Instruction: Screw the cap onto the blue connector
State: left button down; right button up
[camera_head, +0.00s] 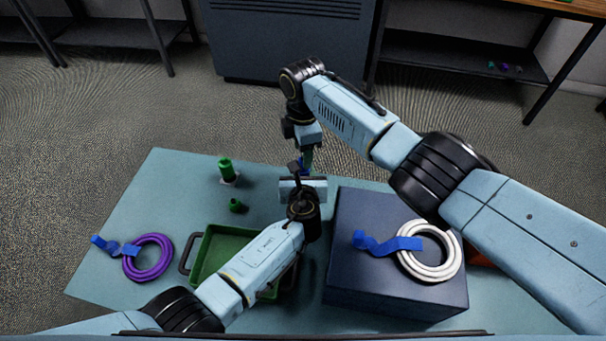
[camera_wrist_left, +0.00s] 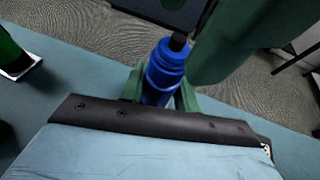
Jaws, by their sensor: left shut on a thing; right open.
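The blue connector (camera_wrist_left: 163,72) is a stepped blue cylinder with a dark top, gripped between the green fingers of my left gripper (camera_wrist_left: 158,90). In the head view only a small bit of blue (camera_head: 305,168) shows between the two grippers. My left gripper is shut on it above the far edge of the table. My right gripper (camera_head: 307,158) is open and right at the blue part from above; its large green finger (camera_wrist_left: 235,40) fills the upper right of the left wrist view. I cannot tell a separate blue cap from the connector.
A green connector (camera_head: 226,168) on a white base and a small green part (camera_head: 236,205) stand left of the grippers. A green tray (camera_head: 203,262), a purple cable coil (camera_head: 149,270) and a dark box (camera_head: 375,290) with a white coil (camera_head: 440,270) occupy the table (camera_head: 130,215).

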jog(key=shift+r, duration=0.35)
jog(key=shift+r, duration=0.1)
jog(key=shift+c, duration=1.3)
jog(key=shift+w+r+n, duration=0.25)
jog(key=shift+r+n, duration=0.35)
jog(key=shift+r, duration=0.2)
jog(key=shift+s+r+n, duration=0.1)
jog(key=shift+r+n, duration=0.55)
jog(key=shift+n, duration=0.05)
jog(key=shift+s+r+n, duration=0.15)
jog(key=shift+r+n, duration=0.05)
jog(key=shift+n, duration=0.1)
jog(key=shift+f, duration=0.1)
jog(key=shift+f, duration=3.95)
